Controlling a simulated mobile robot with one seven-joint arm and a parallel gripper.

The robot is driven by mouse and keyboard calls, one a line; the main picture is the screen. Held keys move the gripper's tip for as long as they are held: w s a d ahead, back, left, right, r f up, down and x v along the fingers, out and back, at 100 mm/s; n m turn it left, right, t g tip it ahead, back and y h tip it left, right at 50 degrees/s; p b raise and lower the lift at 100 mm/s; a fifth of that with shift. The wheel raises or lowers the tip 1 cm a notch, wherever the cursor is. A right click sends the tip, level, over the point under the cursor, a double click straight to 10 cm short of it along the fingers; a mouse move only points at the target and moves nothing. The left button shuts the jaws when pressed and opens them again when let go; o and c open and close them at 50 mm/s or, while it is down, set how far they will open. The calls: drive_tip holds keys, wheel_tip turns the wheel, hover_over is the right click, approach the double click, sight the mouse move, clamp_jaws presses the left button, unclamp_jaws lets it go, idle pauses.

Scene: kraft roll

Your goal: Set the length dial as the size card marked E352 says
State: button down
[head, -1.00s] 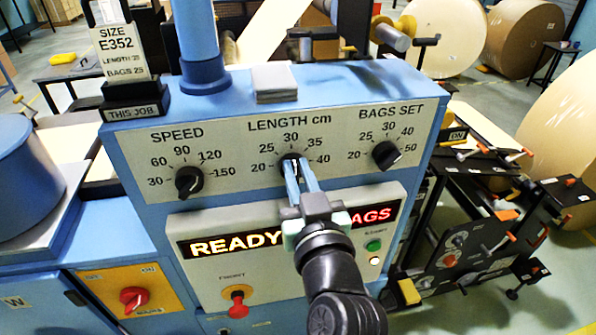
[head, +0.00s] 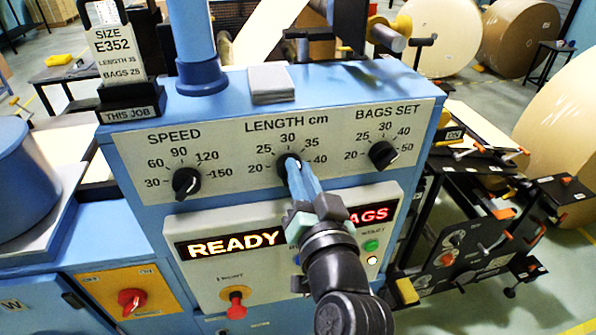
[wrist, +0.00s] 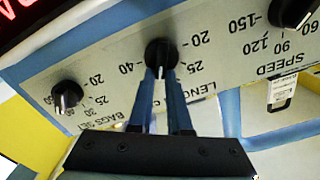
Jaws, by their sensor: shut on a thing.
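The size card marked E352 (head: 113,52) stands in a black holder labelled THIS JOB. Its small print seems to read length 35 and bags 25. The black length dial (head: 287,158) is the middle dial on the panel, with marks from 20 to 40. My gripper (head: 293,168) is shut on this dial, its two blue fingers on either side of the knob. In the wrist view the dial (wrist: 160,52) shows upside down between the fingertips (wrist: 161,75). A white pointer mark shows at the fingertips, roughly toward the 30 side; the fingers hide the exact reading.
The speed dial (head: 187,182) is to the left and the bags-set dial (head: 383,155) to the right. Below are a lit READY display (head: 232,245), a red knob (head: 236,303) and a green button (head: 371,245). A grey block (head: 270,84) lies on the ledge above.

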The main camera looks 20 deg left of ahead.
drive_tip(key=shift+w+d+f+m, duration=0.1)
drive_tip(key=shift+m, duration=0.7)
drive_tip(key=shift+w+d+f+m, duration=0.1)
drive_tip(key=shift+m, duration=0.7)
drive_tip(key=c, duration=0.9)
unclamp_jaws()
drive_tip(key=shift+o, duration=0.2)
drive_tip(key=shift+s, duration=0.15)
